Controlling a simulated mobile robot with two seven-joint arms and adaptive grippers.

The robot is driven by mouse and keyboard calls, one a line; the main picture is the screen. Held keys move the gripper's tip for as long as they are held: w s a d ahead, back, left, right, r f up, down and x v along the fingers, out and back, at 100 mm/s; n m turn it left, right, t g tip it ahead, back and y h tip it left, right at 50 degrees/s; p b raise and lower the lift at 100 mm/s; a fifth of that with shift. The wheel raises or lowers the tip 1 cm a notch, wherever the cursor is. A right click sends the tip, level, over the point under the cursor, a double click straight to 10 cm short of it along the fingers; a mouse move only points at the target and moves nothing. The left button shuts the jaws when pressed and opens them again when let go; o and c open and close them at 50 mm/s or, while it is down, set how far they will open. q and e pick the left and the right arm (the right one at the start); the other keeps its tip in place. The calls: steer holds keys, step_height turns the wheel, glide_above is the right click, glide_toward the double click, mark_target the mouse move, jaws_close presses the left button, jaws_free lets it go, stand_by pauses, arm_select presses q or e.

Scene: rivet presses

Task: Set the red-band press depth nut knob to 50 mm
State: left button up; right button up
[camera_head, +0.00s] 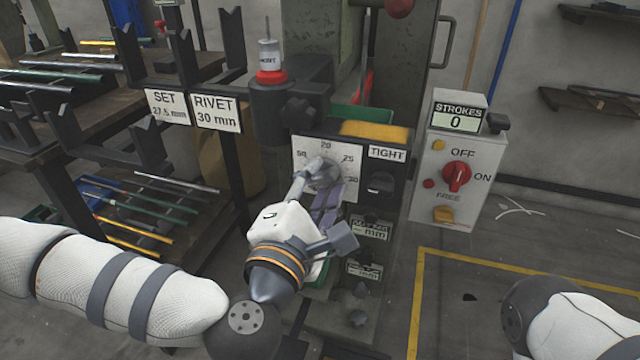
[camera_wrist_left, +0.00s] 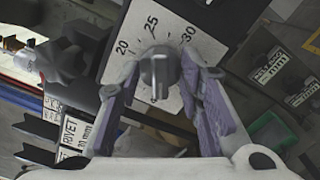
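The depth nut knob (camera_head: 326,173) is a grey round knob with a raised grip bar, on a white dial plate (camera_head: 347,162) at the front of the press. In the left wrist view the knob (camera_wrist_left: 158,70) lies below the printed 25, between 20 and 30. A red band (camera_head: 271,77) rings the press head above. My left gripper (camera_head: 320,180) is at the dial, its two fingers on either side of the knob. In the left wrist view the gripper (camera_wrist_left: 160,78) looks open, with gaps beside the knob. The knob's exact setting is unclear. My right gripper is out of view.
Signs read SET 27.5 mm (camera_head: 167,106) and RIVET 30 mm (camera_head: 216,112). A TIGHT panel (camera_head: 387,153) with a black knob adjoins the dial. A control box (camera_head: 458,165) shows STROKES 0 and a red switch. Racks with rods (camera_head: 65,75) stand at left.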

arm_select(q)
steer(key=shift+w+d, duration=0.1)
steer(key=shift+w, duration=0.05)
jaws_close()
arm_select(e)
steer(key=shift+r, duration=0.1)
arm_select(q)
steer(key=shift+r+m+p, duration=0.2)
steer(key=shift+m+p, duration=0.9)
steer(key=shift+p, duration=0.05)
steer(key=m+p, duration=0.2)
steer(key=shift+m, duration=0.3)
steer(key=m+p, duration=0.2)
steer(key=m, duration=0.1)
steer(key=shift+f, duration=0.1)
steer(key=shift+f+m+p, duration=0.2)
steer(key=shift+m+p, duration=0.65)
steer(key=shift+m, duration=0.45)
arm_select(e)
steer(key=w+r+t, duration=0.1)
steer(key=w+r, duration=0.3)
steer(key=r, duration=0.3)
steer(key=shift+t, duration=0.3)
